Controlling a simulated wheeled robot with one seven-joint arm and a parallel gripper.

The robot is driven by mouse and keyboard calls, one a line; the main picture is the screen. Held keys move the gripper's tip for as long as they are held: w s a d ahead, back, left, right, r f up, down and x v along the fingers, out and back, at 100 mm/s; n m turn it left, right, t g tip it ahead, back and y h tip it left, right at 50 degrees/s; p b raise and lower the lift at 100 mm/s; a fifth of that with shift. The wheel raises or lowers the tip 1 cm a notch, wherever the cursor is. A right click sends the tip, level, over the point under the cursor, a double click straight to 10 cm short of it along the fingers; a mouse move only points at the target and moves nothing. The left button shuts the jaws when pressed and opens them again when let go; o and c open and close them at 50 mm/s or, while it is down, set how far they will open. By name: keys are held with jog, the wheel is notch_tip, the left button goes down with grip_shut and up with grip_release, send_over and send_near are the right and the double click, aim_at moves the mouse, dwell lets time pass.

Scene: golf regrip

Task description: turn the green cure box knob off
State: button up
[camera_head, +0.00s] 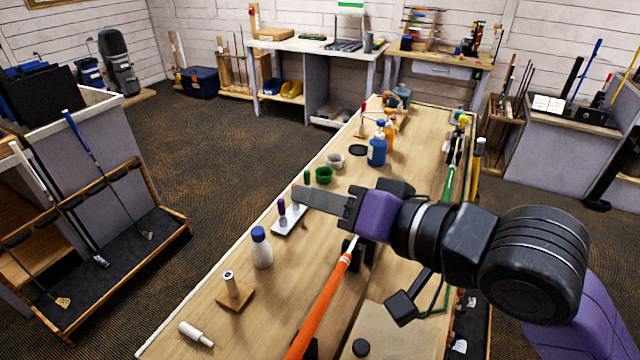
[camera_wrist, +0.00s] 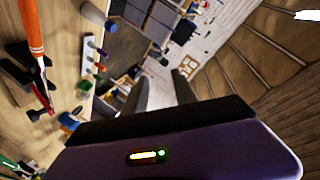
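My gripper (camera_head: 302,196) reaches left over the workbench in the head view, with its fingers above the small rack of coloured pieces. In the wrist view its two fingers (camera_wrist: 160,84) are apart with nothing held between them. I cannot pick out a green cure box knob for certain. A small box with a green patch (camera_head: 458,117) stands at the bench's far right end, well away from my gripper. It is too small to show a knob or its setting.
An orange club shaft (camera_head: 322,304) lies clamped below my gripper. A white bottle with a blue cap (camera_head: 261,248), a wooden block with a post (camera_head: 235,291), a green cup (camera_head: 324,175) and a blue bottle (camera_head: 377,150) stand on the bench (camera_head: 205,318).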

jog(key=shift+w+r+t+y, duration=0.2)
jog(key=shift+r+t+y, duration=0.2)
jog(key=shift+r, duration=0.7)
jog(key=shift+o, duration=0.5)
